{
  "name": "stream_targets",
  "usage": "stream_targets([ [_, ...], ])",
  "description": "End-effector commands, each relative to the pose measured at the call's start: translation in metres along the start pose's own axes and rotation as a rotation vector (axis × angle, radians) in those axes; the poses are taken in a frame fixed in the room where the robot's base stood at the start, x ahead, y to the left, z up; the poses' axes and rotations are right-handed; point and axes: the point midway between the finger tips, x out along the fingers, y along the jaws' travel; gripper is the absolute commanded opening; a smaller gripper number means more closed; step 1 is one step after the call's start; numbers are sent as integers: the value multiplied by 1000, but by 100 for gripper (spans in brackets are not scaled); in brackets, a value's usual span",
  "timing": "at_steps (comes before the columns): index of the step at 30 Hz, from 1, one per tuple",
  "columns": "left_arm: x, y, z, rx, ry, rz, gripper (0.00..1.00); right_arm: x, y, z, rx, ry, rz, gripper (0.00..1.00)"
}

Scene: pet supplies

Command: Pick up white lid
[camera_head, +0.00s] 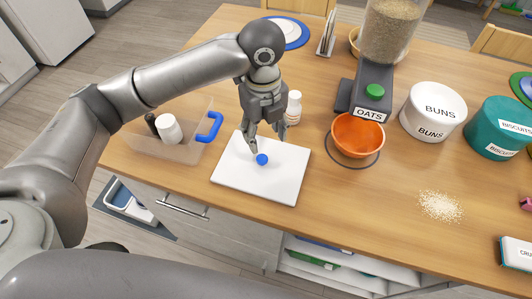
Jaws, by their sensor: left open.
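The white lid (287,178) is a flat square plate with a small blue round knob. It lies flat on the wooden table near the front edge. My left gripper (267,141) points down over the lid, with its fingers apart and nothing between them that I can see. The blue knob (262,159) shows just below and in front of the fingertips. Whether a fingertip touches the lid or knob is hard to tell. My right gripper is out of the picture.
A clear bin with a blue handle (210,127) stands left of the lid. A white bottle (294,107) stands close behind the gripper. An orange bowl (357,135) sits to the right, before the oats dispenser (371,103). Spilled grains (441,206) lie farther right.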

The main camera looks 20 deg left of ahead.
Motion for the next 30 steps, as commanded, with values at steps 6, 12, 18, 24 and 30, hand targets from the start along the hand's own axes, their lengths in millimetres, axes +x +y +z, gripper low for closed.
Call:
stream_targets([
  [6,8,4,6,21,-6,22,53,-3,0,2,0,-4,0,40],
  [12,39,4,6,20,-5,20,53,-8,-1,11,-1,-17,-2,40],
  [18,54,5,5,19,-6,18,53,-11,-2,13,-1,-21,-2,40],
  [24,82,10,4,19,-5,21,53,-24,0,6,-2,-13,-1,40],
  [30,102,9,4,20,-7,17,53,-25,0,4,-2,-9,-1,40],
])
